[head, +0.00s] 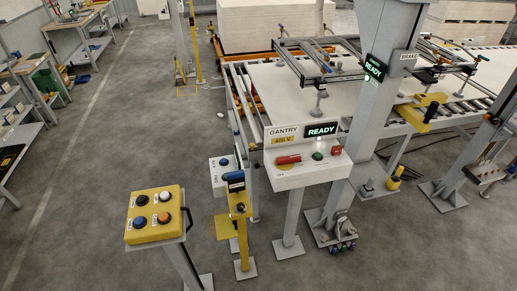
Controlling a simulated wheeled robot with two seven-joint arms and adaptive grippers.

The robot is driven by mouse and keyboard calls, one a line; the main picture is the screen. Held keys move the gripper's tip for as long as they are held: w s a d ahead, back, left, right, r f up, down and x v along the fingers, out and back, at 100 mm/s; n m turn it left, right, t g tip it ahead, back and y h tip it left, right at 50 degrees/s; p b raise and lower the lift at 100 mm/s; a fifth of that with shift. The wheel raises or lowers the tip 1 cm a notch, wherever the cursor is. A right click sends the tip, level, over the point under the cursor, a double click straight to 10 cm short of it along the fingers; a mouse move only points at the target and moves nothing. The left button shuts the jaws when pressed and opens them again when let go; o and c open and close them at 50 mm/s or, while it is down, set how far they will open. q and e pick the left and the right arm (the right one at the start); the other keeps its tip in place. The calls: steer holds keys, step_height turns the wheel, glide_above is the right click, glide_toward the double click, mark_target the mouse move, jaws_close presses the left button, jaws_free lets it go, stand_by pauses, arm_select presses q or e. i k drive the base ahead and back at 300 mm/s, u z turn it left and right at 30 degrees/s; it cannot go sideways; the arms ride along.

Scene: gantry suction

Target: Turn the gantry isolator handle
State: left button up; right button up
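The gantry isolator handle (288,160) is red and lies roughly horizontal on the sloped face of a white control box (300,176). The box stands on a grey post near the middle of the head view. A label reading GANTRY 400 V is on the panel above the handle, beside a lit green READY sign (321,130). A green button (318,156) and a red button (336,150) sit to the right of the handle. Nothing touches the handle. Neither of my grippers shows in the head view.
A yellow button box (156,214) on a post stands front left. A thick grey column (372,95) rises at right.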

mark_target(280, 160)
steer(key=z, duration=0.1)
steer(key=i, duration=0.9)
steer(key=z, duration=0.4)
